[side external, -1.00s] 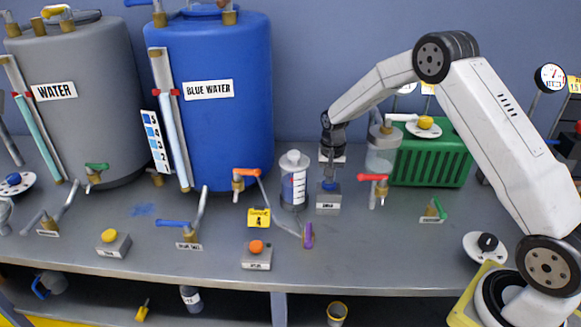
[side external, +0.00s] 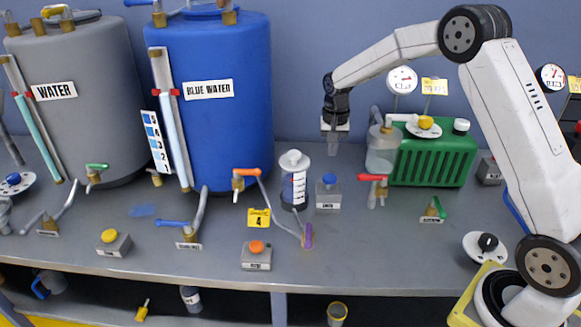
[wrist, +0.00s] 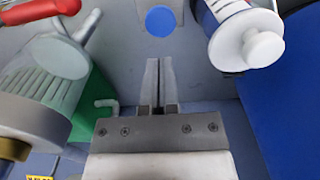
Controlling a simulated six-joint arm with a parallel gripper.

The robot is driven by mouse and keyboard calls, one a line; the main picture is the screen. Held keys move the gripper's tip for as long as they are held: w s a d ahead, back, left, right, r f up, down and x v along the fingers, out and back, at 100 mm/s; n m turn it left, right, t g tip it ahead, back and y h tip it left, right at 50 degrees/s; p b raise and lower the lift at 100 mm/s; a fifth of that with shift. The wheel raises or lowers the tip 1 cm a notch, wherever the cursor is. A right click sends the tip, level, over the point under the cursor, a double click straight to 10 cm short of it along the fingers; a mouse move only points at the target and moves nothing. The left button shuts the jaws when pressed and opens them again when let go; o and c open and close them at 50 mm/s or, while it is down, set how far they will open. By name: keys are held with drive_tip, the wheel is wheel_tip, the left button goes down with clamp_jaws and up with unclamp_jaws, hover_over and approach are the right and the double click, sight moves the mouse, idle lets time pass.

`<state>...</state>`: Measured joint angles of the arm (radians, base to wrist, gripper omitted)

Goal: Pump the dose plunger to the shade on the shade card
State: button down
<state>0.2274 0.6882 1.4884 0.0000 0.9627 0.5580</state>
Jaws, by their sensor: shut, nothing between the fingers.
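The dose plunger (side external: 293,183) is a clear upright cylinder with a white knob and a marked scale. It stands in front of the blue water tank and shows at the upper right in the wrist view (wrist: 235,25). The shade card (side external: 157,142), a numbered strip of blues, darker at the top, is beside the blue tank's sight tube (side external: 172,130). A yellow tag (side external: 259,218) reads 4. My gripper (side external: 333,151) is shut and empty, above a grey box with a blue button (side external: 329,180). The button also shows beyond my fingertips (wrist: 160,63) in the wrist view (wrist: 160,20).
The blue tank (side external: 225,120) and grey tank (side external: 85,100) stand at the left. A clear jar (side external: 382,155) with a red-handled tap and a green ribbed unit (side external: 440,155) stand right of the button box. Orange-button (side external: 257,249) and yellow-button (side external: 110,239) boxes sit nearer the front edge.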

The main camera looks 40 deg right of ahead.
wheel_tip(320, 180, up, 5)
hover_over(329, 176)
drive_tip(key=shift+s+f, duration=0.2)
idle(0.6)
wheel_tip(329, 176, up, 2)
drive_tip(key=shift+w+r, duration=0.1)
drive_tip(key=shift+r, duration=0.05)
drive_tip(key=shift+f, duration=0.2)
wheel_tip(329, 176, down, 14)
drive_tip(key=shift+r, duration=0.15)
idle(0.8)
